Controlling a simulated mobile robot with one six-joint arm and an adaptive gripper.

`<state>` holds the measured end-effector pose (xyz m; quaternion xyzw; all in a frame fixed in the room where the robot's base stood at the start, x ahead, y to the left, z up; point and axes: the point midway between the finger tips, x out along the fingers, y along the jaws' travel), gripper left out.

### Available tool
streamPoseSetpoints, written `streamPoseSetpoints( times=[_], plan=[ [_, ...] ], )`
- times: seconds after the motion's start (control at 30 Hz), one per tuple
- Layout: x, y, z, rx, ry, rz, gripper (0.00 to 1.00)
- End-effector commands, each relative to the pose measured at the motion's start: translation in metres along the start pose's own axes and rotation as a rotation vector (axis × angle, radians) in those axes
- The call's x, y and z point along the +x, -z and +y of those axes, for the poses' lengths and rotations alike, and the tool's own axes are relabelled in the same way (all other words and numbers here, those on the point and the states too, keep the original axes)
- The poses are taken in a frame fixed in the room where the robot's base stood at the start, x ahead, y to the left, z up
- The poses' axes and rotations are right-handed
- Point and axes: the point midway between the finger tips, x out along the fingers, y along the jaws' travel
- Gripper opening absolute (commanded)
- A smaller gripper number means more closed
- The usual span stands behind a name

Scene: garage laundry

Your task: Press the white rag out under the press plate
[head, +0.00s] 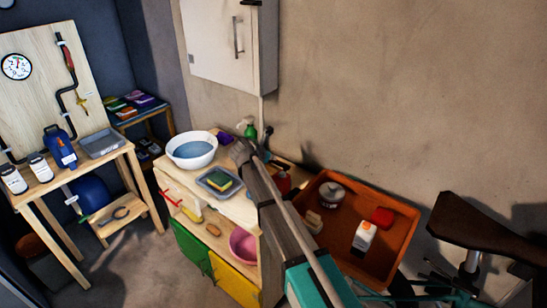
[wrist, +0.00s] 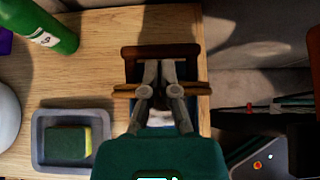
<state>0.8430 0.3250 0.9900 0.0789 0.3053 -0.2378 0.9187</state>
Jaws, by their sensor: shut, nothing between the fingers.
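My gripper (wrist: 158,68) is shut, with its two fingertips together above a brown wooden frame (wrist: 162,52) in the wrist view. A lighter wooden bar (wrist: 204,89) crosses behind the fingers; I cannot tell whether they touch it. Blue shows inside the frame, and a small white patch (wrist: 154,118) shows between the fingers, perhaps the white rag. The press plate cannot be clearly made out and is largely hidden by my gripper. In the head view my gripper (head: 241,151) reaches over the wooden bench (head: 238,208), and my arm hides the frame.
A grey tray (head: 203,184) with a green and yellow sponge (head: 219,181) and a white basin (head: 191,160) of water stand left of my gripper. A green bottle (wrist: 52,30) is near the wall. An orange tray (head: 398,249) with several items lies right of my arm.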

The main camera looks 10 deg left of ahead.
Motion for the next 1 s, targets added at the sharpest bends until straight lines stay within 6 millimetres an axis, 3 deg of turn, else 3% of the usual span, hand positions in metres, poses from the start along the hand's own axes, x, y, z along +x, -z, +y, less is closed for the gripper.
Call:
streamPoseSetpoints(
  times=[0.5, 1.0],
  plan=[
    [-0.035, -0.028, 0.001, 0.002, 0.003, -0.001, 0.0],
    [-0.041, -0.031, 0.001, 0.003, 0.003, -0.001, 0.0]
  ],
)
